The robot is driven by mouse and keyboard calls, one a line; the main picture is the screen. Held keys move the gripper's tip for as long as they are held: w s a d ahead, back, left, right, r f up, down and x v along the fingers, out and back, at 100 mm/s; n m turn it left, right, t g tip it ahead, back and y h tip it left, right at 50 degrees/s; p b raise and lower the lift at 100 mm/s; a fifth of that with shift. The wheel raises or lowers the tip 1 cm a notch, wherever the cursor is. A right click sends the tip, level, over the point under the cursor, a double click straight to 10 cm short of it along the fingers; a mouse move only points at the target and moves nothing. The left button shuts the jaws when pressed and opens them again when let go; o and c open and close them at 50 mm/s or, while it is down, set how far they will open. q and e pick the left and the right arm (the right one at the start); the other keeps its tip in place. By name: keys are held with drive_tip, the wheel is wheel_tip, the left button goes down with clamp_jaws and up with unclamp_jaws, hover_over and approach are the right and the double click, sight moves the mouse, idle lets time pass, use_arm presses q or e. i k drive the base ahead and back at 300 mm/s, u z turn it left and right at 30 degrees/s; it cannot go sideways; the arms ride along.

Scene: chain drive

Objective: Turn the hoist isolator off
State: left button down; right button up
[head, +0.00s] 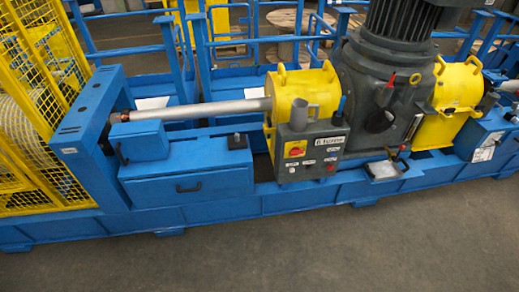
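A grey control box (311,173) is on the front of the blue machine frame, just right of the picture's middle. A red rotary handle on a yellow plate (296,149) is at its upper left and looks like the isolator. The handle is too small to tell which position it is turned to. Small white labels and a red button (331,168) are also on the box's face. A larger white label with dark lettering (330,141) is at the upper right. Neither of my grippers is in view.
A blue frame (230,205) runs along the machine. A silver shaft (200,110) enters a yellow guard (305,90) beside the dark gearbox (385,75). A yellow mesh cage (45,110) stands at left. The grey floor (300,255) in front is clear.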

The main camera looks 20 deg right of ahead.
sight(295, 151)
drive_tip(key=u, duration=0.25)
drive_tip(key=i, duration=0.7)
drive_tip(key=z, duration=0.7)
drive_tip(key=i, duration=0.6)
drive_tip(key=z, duration=0.7)
